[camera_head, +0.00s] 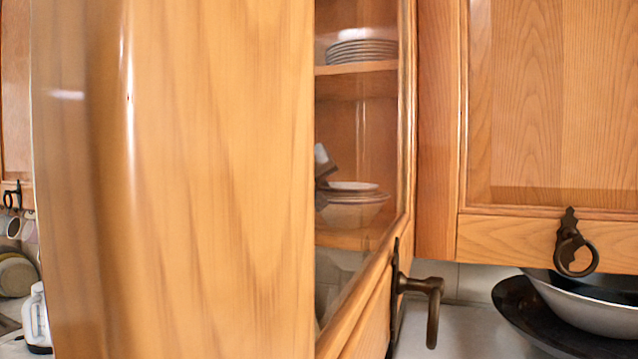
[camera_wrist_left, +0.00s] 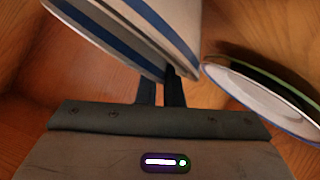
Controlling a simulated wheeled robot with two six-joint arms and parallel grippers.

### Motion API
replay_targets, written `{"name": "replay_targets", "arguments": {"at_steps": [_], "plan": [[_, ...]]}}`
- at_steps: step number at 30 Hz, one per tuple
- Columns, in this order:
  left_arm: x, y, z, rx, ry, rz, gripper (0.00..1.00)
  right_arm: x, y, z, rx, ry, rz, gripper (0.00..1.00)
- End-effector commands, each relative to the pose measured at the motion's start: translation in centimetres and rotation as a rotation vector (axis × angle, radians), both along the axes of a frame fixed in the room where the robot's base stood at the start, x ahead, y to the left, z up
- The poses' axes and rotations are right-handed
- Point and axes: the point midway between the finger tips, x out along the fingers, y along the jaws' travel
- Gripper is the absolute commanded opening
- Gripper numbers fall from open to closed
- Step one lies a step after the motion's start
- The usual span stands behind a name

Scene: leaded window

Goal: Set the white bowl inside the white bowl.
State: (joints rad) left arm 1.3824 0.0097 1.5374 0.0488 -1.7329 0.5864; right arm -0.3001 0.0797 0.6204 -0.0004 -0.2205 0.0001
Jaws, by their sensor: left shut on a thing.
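In the left wrist view my left gripper (camera_wrist_left: 165,88) is shut on the edge of a white bowl (camera_wrist_left: 135,35) with blue bands, which fills the top of that view. A second white dish with a thin blue rim (camera_wrist_left: 262,98) lies to the right, apart from the fingers; I cannot tell if it is the other bowl. In the head view my left gripper (camera_head: 325,172) shows small and dark through the cabinet glass, partly hidden by the wood panel. A white bowl (camera_head: 352,212) stands just right of it on the lower shelf, with a flat white dish (camera_head: 352,187) above it. My right gripper is out of view.
A large wood panel (camera_head: 210,180) blocks the left half of the head view. A plate stack (camera_head: 360,50) sits on the upper shelf (camera_head: 356,68). A dark handle (camera_head: 425,285) juts from the glazed door's frame. Pans (camera_head: 590,305) are at the lower right.

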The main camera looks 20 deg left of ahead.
Motion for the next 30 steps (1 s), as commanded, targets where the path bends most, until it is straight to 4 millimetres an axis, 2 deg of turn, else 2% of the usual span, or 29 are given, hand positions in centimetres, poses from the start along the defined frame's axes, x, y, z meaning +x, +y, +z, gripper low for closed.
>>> {"name": "replay_targets", "arguments": {"at_steps": [8,9,11,12,21,26,27,30], "plan": [[0.0,0.0,-0.6,0.0,0.002,-0.001,0.0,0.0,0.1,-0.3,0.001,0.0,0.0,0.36],[0.0,0.0,-0.7,0.0,0.004,-0.001,0.15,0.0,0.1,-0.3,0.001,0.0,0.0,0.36],[0.0,0.0,-0.7,0.0,0.004,-0.001,0.26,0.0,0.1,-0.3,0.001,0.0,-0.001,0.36],[0.1,0.0,-0.8,0.0,0.005,-0.001,0.29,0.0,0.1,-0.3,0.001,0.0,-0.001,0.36],[0.1,0.0,-0.8,-0.001,0.008,0.0,0.29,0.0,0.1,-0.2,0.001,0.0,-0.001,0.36],[0.1,0.0,0.9,0.0,0.005,-0.001,0.29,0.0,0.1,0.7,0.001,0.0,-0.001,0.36],[-0.6,0.0,0.6,0.0,0.001,0.0,0.29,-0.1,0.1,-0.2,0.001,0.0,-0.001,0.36],[-2.6,0.1,1.3,0.0,-0.002,0.0,0.29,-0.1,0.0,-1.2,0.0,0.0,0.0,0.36]]}}
